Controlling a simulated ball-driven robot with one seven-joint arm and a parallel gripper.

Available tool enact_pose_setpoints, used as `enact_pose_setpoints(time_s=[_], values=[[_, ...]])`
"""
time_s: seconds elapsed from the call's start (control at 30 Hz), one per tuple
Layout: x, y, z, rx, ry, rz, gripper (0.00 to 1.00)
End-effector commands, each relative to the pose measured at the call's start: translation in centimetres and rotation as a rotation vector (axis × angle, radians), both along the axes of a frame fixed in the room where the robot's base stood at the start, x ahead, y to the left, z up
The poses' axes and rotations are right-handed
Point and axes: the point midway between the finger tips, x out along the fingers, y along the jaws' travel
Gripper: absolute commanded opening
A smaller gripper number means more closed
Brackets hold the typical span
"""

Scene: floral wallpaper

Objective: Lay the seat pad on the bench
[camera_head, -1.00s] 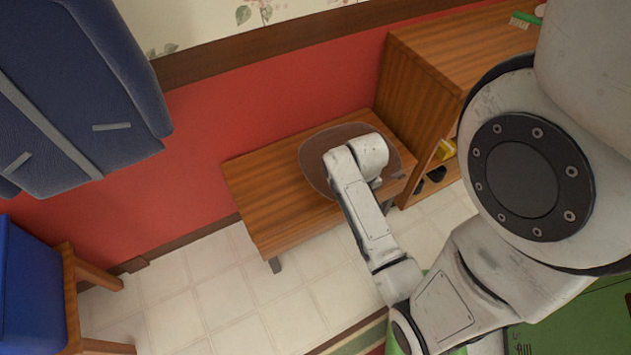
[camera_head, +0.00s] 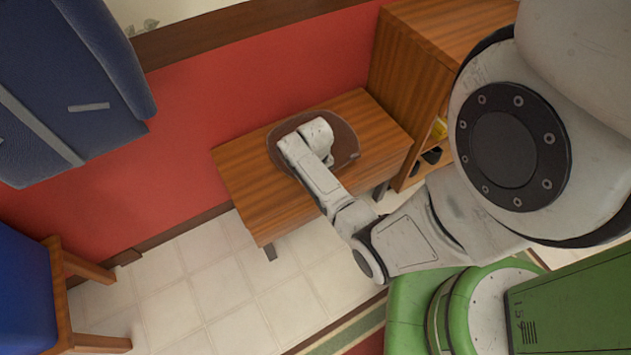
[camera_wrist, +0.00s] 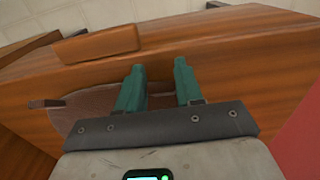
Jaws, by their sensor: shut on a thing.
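The seat pad (camera_head: 345,142) is a flat, brown, rounded pad over the top of the wooden bench (camera_head: 245,190), around the middle of its length and towards the back. My wrist covers part of it. I cannot tell whether it rests flat on the bench or hovers just above. In the wrist view the pad (camera_wrist: 85,104) shows beside and under my gripper (camera_wrist: 159,67), with a small dark tab at its left edge. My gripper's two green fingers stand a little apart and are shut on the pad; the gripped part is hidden.
A wooden cabinet (camera_head: 430,45) with an open shelf stands against the bench's right end. The red wall (camera_head: 240,85) runs behind. A blue chair (camera_head: 25,285) is at the lower left and a blue padded piece (camera_head: 70,80) at the upper left. The bench's left end is bare.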

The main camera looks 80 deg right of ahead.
Motion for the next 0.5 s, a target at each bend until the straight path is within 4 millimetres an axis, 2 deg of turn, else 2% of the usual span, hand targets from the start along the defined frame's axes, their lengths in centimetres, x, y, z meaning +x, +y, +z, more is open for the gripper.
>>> enact_pose_setpoints(time_s=[0.07, 0.27, 0.3, 0.5], values=[[0.04, -0.11, -0.59, -0.002, -0.001, 0.0, 0.0], [0.02, -0.06, -0.66, -0.002, -0.001, 0.0, 0.0], [-0.02, 0.0, -0.72, 0.0, 0.0, 0.0, 0.37], [-0.02, 0.0, -0.69, -0.001, -0.001, 0.0, 0.56]])
